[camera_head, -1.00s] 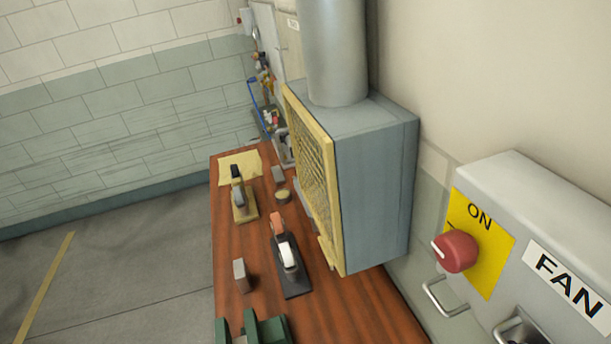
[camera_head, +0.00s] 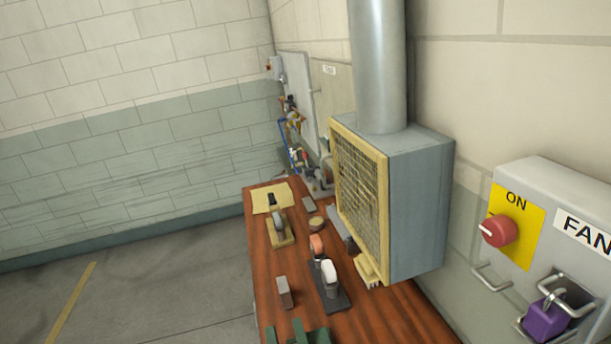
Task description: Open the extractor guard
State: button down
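The extractor is a grey box (camera_head: 421,205) with a round duct rising from its top, above the wooden workbench. Its guard (camera_head: 360,190) is a yellow-framed mesh panel on the box's left face. The guard lies flat against the box and looks closed. A small yellow piece (camera_head: 369,272) shows at the guard's lower edge; whether it is a latch I cannot tell. My gripper does not show in the view.
A grey FAN box (camera_head: 575,205) with a red knob (camera_head: 499,231) and a purple padlock (camera_head: 546,318) is on the right wall. Toggle clamps (camera_head: 328,285) and small blocks stand on the workbench (camera_head: 262,240). The floor at left is clear.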

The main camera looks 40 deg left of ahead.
aim_at(383, 271)
jog(key=z, duration=2.25)
jog(key=k, duration=1.75)
jog(key=u, duration=2.15)
jog(key=i, duration=1)
jog(key=u, duration=0.1)
